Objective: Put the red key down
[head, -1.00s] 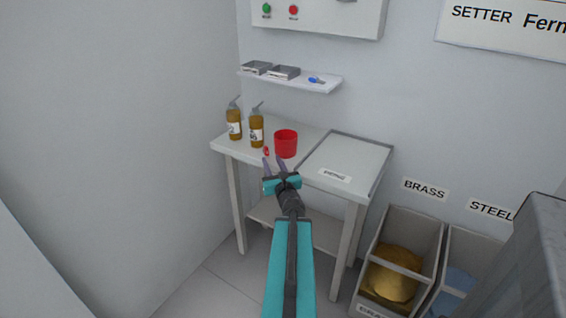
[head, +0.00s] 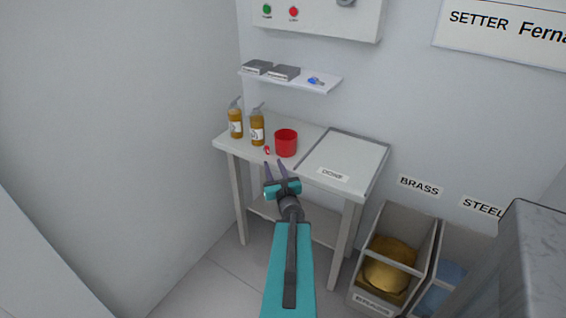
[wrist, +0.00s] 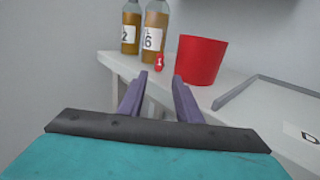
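The red key (head: 267,150) lies near the front edge of the table (head: 240,148), just left of the red cup (head: 286,144). In the wrist view, its red tag (wrist: 158,62) marked 1 shows beyond and between my fingertips, close to the cup (wrist: 202,62). My gripper (head: 274,165) is in front of the table edge, with its two fingers spread. The wrist view shows my gripper (wrist: 159,76) open, with nothing between the fingers. The key's metal part is too small to make out.
Two amber pump bottles (head: 235,122) (head: 257,130) stand behind and left of the key. A framed, labelled area (head: 345,158) on the table's right is empty. A shelf (head: 300,82) above holds dark boxes and a blue item. BRASS and STEEL bins stand at right.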

